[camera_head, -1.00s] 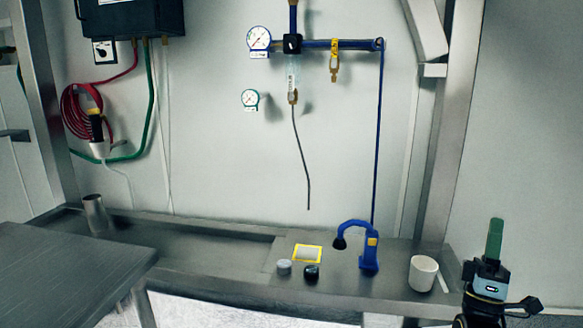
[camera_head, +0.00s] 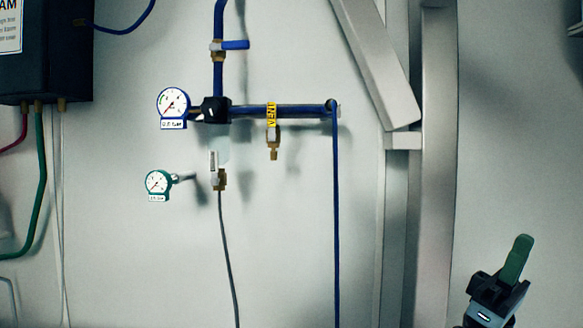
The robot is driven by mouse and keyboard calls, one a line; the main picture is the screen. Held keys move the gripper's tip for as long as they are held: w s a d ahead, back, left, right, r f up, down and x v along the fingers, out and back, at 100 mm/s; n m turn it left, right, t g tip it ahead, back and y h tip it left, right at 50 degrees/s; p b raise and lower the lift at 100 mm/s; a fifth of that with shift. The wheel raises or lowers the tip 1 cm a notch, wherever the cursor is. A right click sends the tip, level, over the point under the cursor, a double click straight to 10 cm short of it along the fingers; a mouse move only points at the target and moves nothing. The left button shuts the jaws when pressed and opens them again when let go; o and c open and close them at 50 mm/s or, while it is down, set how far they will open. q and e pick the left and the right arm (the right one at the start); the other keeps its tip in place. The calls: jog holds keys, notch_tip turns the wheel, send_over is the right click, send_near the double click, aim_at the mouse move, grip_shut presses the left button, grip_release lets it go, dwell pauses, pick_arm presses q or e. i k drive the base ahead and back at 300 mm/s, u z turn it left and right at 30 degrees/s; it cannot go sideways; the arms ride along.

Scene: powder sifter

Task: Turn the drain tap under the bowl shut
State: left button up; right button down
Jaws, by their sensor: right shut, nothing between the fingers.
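The bowl (camera_head: 219,147) looks clear and hangs under a black block (camera_head: 216,110) on the blue pipe. Under it is the drain tap (camera_head: 219,181), brass, with a pale lever (camera_head: 213,162) standing upright along the pipe line. A thin dark hose (camera_head: 229,250) runs down from the tap. My right gripper (camera_head: 520,252) is at the lower right, with its green fingers together and pointing up. It is empty and well to the right of the tap, touching nothing. My left gripper is not in view.
A vent valve (camera_head: 272,132) with a yellow label hangs to the right of the bowl. A blue-handled valve (camera_head: 233,45) is above. Two gauges, blue-rimmed (camera_head: 173,104) and green-rimmed (camera_head: 158,184), are to the left. A metal post (camera_head: 436,170) stands between the piping and my gripper.

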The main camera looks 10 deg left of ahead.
aim_at(213, 154)
jog(key=u, duration=0.8)
jog(key=i, duration=0.9)
jog(key=u, duration=0.9)
